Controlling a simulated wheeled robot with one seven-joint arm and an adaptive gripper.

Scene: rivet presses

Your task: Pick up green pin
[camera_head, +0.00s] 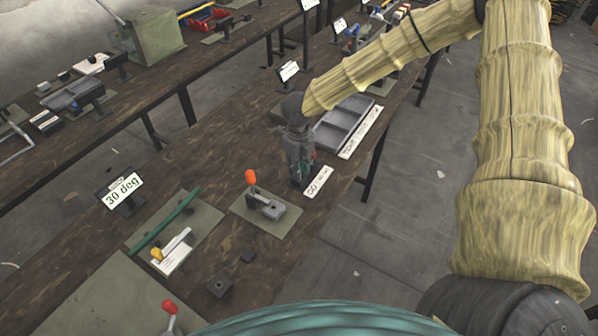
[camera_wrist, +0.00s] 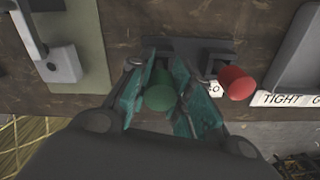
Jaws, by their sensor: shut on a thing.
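The green pin (camera_wrist: 159,97) shows in the wrist view as a round green head between the teal finger pads of my gripper (camera_wrist: 160,105). My gripper is shut on it, with a pad on each side. A dark stand or block lies just beyond the pin, and I cannot tell whether the pin is still in it. A red pin (camera_wrist: 236,83) is to the right of the gripper, apart from it. In the head view my gripper (camera_head: 302,178) points down at the table's right part, and it hides most of the green pin there.
A grey tray (camera_head: 347,122) lies behind my gripper, with a white label strip along its edge. A clamp with an orange handle (camera_head: 250,177) stands on a green mat to the left. A "30 deg" sign (camera_head: 122,191) stands further left on the wooden table (camera_head: 110,165).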

